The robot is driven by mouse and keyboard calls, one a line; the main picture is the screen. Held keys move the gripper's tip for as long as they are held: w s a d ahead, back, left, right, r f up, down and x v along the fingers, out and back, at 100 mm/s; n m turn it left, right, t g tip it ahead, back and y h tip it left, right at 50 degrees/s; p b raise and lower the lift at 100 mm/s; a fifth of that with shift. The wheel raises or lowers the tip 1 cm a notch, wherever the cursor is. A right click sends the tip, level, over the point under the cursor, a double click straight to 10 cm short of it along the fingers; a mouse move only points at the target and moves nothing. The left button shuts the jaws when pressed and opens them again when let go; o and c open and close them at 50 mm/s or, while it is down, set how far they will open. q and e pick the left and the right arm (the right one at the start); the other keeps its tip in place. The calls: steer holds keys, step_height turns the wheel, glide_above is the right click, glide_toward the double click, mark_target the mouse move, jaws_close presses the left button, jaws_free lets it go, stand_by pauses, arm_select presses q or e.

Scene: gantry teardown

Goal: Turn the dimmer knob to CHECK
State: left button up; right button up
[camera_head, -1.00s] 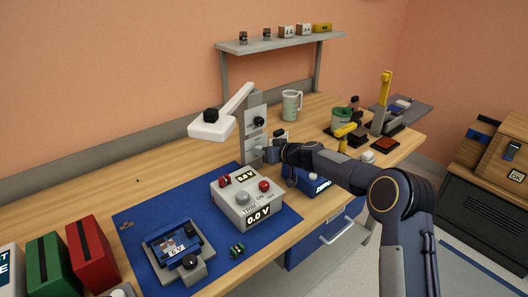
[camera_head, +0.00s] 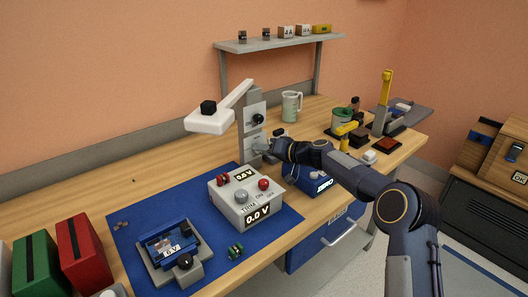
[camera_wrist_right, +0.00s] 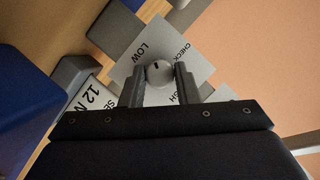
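The dimmer knob (camera_wrist_right: 158,73) is a round grey dial with a dark pointer line, on a pale plate (camera_wrist_right: 140,62) marked LOW on the left, CHECK at upper right and a partly covered word ending in GH at lower right. Its pointer aims up, between LOW and CHECK. My right gripper (camera_wrist_right: 160,78) has its fingers apart on either side of the knob, with slim gaps; I see no clear contact. In the head view the right gripper (camera_head: 264,147) is at the lower plate of the lamp post (camera_head: 244,140) and hides the knob. My left gripper is out of view.
A grey meter box (camera_head: 236,213) stands on the blue mat (camera_head: 128,215) in front. A blue box (camera_head: 308,180) lies below my right forearm. A mug (camera_head: 291,106) stands behind.

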steer(key=o, duration=0.4)
steer(key=shift+b+v, duration=0.95)
steer(key=shift+v, duration=2.95)
